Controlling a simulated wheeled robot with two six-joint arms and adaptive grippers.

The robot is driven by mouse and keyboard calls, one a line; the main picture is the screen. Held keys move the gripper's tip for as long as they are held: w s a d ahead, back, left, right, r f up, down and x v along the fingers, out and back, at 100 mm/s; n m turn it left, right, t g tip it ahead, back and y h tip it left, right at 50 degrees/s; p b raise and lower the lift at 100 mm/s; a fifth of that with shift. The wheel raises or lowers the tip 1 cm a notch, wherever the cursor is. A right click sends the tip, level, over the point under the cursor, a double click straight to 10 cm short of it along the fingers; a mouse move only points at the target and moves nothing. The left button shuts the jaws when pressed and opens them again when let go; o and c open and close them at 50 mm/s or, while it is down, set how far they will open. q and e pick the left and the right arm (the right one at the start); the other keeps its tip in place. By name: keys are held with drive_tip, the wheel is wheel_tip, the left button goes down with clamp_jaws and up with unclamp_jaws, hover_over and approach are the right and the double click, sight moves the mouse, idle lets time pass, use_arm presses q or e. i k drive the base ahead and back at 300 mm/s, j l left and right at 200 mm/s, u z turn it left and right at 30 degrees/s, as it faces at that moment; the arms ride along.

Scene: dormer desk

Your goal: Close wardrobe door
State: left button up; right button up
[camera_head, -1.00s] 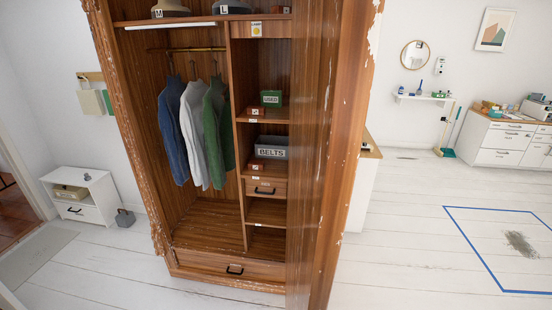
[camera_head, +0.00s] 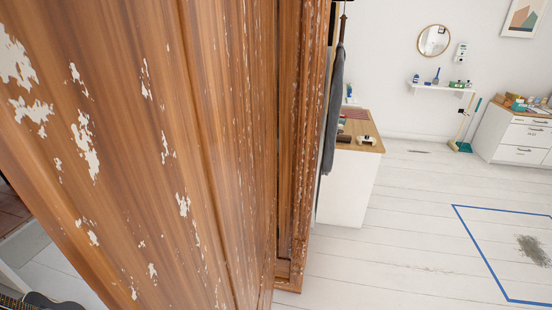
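The wardrobe door (camera_head: 130,150) is wood-brown with chipped white patches. In the head view its outer face fills the left half, very close to the camera. It stretches from the near left to the wardrobe's right side (camera_head: 300,140). The inside of the wardrobe is hidden behind the door. I cannot tell how much gap is left between the door's free edge and the frame.
A grey garment (camera_head: 334,110) hangs beside the wardrobe, by a white cabinet with a wooden top (camera_head: 345,190). A guitar (camera_head: 45,301) lies partly in view at the lower left. The white floor (camera_head: 400,240) at right is clear, with a blue taped outline (camera_head: 480,245).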

sight(140, 136)
drive_tip(key=k+l+u, duration=0.1)
drive_tip(key=k+l, duration=0.55)
drive_tip(key=k+l+u, duration=0.1)
drive_tip(key=k+l, duration=0.55)
drive_tip(key=k, duration=0.25)
